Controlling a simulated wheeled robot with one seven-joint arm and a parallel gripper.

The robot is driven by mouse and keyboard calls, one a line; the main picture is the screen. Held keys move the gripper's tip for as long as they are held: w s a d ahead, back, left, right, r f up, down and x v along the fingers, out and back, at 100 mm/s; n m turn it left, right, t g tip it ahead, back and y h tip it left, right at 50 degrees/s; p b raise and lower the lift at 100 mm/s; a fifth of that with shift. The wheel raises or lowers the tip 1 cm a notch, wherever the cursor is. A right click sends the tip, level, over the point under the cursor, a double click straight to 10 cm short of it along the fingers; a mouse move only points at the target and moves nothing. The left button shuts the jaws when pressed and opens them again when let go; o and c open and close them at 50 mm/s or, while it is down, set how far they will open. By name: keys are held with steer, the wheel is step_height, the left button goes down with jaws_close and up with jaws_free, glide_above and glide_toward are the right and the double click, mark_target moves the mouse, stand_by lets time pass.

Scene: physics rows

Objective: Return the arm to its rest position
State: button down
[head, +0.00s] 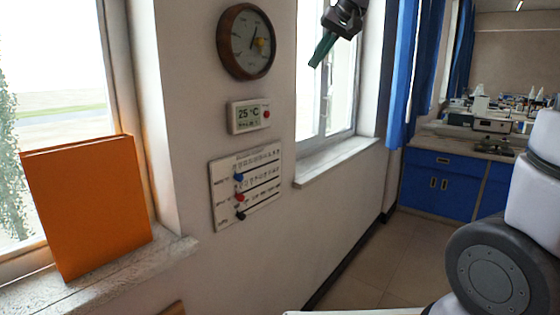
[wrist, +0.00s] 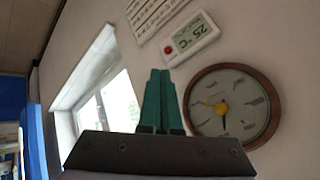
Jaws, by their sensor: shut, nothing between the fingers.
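My gripper (head: 322,48) is high up in the head view, in front of the right window. Its green fingers are together with nothing between them, and they point down and to the left. In the wrist view the fingers (wrist: 161,100) also show shut and empty, with the wall behind them. The fingers appear apart from the wall items. Part of my arm shows at the right edge of the head view.
A round wall clock (head: 246,41), a thermostat reading 25 °C (head: 248,116) and a slider panel (head: 245,186) are on the wall. An orange binder (head: 88,205) stands on the left sill. Blue cabinets (head: 440,184) with lab equipment stand at the back right. The floor before them is clear.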

steer(key=s+d+f+m+h, duration=0.1)
steer(key=s+d+f+m, duration=0.1)
steer(key=s+d+f, duration=0.3)
steer(key=s+d+f+m+h, duration=0.2)
steer(key=s+d+f, duration=0.4)
steer(key=s+d, duration=0.5)
steer(key=s, duration=0.4)
steer(key=shift+s+f+m+t+h, duration=0.2)
steer(key=shift+s+m+t+h, duration=0.05)
steer(key=shift+m+t+h, duration=0.05)
